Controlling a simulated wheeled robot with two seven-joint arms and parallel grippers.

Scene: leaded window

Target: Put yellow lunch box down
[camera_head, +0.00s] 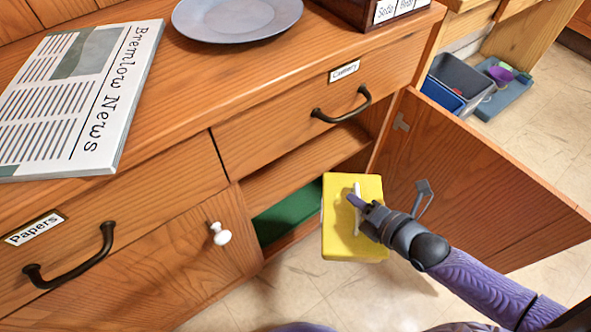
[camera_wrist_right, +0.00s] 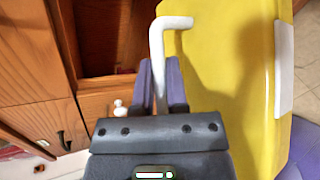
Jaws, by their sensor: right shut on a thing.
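My right gripper (camera_head: 356,203) is shut on this handle. In the right wrist view my gripper's fingers (camera_wrist_right: 162,85) pinch the handle, and the yellow box (camera_wrist_right: 232,60) fills the right side. My left gripper is not in view.
The cabinet door (camera_head: 470,180) stands open to the right of the box. A green surface (camera_head: 288,216) shows inside the compartment. A newspaper (camera_head: 75,95) and a grey plate (camera_head: 238,14) lie on the top. A blue bin (camera_head: 442,93) and tray (camera_head: 508,92) stand beyond the door.

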